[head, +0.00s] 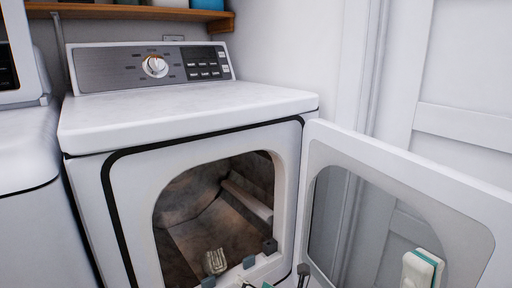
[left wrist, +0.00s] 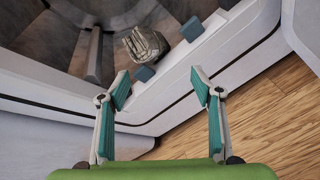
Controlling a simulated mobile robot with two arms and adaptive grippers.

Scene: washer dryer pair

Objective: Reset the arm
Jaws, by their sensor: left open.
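My left gripper (left wrist: 161,88) is open, its two teal-padded fingers spread apart with nothing between them in the left wrist view. It is in front of the lip of the open dryer (head: 285,190). In the head view only a bit of this gripper (head: 267,285) shows at the bottom edge. My right gripper (head: 422,268) shows partly as a white and teal piece at the lower right, in front of the open door; its jaw opening cannot be made out.
The dryer door (head: 340,142) stands open to the right. A crumpled grey-beige item (head: 215,262) lies inside near the opening; it also shows in the left wrist view (left wrist: 148,43). Small dark blocks (head: 270,245) sit along the lip. Another machine (head: 25,150) stands left.

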